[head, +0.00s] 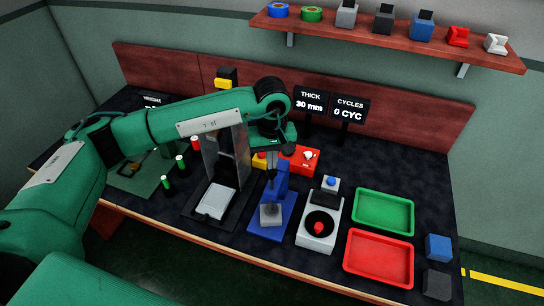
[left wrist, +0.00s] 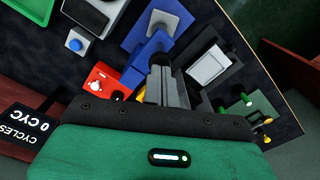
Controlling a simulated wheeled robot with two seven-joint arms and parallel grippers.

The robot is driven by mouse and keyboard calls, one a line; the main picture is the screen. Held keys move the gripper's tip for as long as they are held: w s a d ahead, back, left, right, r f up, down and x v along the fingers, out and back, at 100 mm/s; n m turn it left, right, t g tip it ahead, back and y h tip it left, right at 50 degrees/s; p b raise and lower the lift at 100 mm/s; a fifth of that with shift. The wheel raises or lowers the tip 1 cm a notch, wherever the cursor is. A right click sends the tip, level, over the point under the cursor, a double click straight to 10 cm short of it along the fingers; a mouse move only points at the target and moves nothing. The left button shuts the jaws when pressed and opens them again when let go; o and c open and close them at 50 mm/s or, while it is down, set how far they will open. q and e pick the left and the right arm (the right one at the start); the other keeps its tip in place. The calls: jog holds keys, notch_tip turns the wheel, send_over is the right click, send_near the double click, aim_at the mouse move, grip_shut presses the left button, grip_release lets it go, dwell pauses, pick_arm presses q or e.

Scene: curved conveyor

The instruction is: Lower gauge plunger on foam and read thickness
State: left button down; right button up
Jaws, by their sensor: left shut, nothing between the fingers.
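The thickness gauge (head: 285,197) has a blue base and post, and stands mid-table. A grey block (head: 270,214), likely the foam, sits on its base under the plunger. Whether the plunger touches the block I cannot tell. In the left wrist view the gauge's blue post (left wrist: 151,46) and the grey block (left wrist: 160,22) show too. My left gripper (head: 276,150) is shut and empty, right at the top of the gauge; its fingers (left wrist: 160,70) lie over the post in the wrist view, contact unclear. The THICK display (head: 310,100) reads 30 mm. My right gripper is out of view.
A press with a clear shield (head: 212,202) stands left of the gauge. A white tester (head: 318,228) with a red part stands right. Green (head: 383,213) and red (head: 379,258) trays lie farther right. A red box (head: 300,160) stands behind. The CYCLES display (head: 350,109) reads 0 CYC.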

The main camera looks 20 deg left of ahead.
pick_arm(q)
notch_tip(320, 180, up, 7)
jog(key=p, duration=0.1)
jog(key=shift+p, duration=0.3)
dwell(0.4)
